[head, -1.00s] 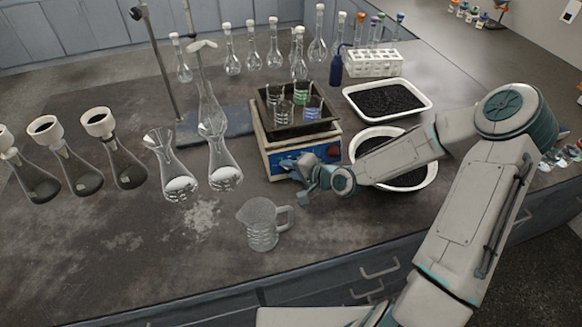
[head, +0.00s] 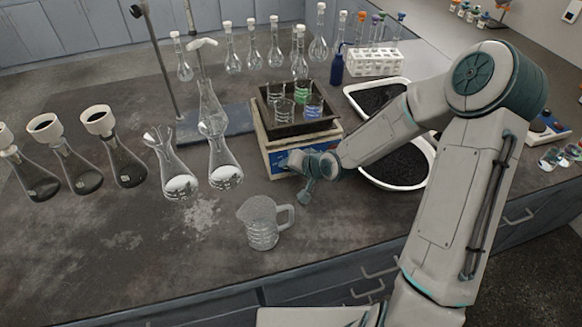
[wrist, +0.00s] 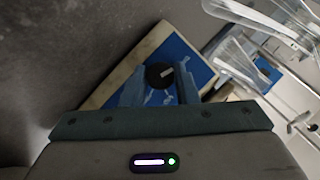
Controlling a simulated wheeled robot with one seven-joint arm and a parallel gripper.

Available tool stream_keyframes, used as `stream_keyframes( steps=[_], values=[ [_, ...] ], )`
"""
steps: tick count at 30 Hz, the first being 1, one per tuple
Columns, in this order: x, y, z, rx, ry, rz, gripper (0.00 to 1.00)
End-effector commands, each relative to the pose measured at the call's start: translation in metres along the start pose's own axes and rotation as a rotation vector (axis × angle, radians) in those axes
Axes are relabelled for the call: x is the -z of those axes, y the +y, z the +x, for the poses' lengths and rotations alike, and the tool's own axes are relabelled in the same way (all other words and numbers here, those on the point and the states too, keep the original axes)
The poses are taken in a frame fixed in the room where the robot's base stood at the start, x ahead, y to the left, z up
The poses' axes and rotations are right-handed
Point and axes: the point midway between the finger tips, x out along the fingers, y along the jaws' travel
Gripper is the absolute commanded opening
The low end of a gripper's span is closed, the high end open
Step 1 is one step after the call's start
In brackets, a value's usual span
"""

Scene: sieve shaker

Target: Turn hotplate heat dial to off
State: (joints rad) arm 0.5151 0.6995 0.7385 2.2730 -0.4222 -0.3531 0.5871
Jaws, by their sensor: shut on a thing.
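The hotplate (head: 264,143) stands at the middle of the bench with a blue front panel (head: 277,160) and a dark tray with beakers on top. In the wrist view the blue panel (wrist: 184,52) carries a round black heat dial (wrist: 159,75) with a pale pointer mark, tilted in the picture. My gripper (wrist: 161,80) is shut on the dial, one finger on either side of it. In the head view my gripper (head: 294,160) is at the front panel and hides the dial. The off mark cannot be read.
A glass beaker jug (head: 262,222) stands close in front of the hotplate. Glass flasks (head: 222,165) stand to its left. White trays of black granules (head: 402,170) lie under and beside my forearm.

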Motion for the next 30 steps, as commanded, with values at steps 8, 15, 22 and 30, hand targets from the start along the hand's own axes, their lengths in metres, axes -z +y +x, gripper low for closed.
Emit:
stream_keyframes(
  steps=[8,15,22,30],
  values=[
    [0.001,-0.001,0.000,0.003,0.003,-0.002,0.04],
    [0.001,-0.001,0.000,0.002,0.001,-0.001,0.48],
    [0.000,-0.001,-0.003,0.001,0.001,0.000,0.48],
    [0.001,0.000,-0.032,-0.002,0.003,0.002,0.48]
  ],
)
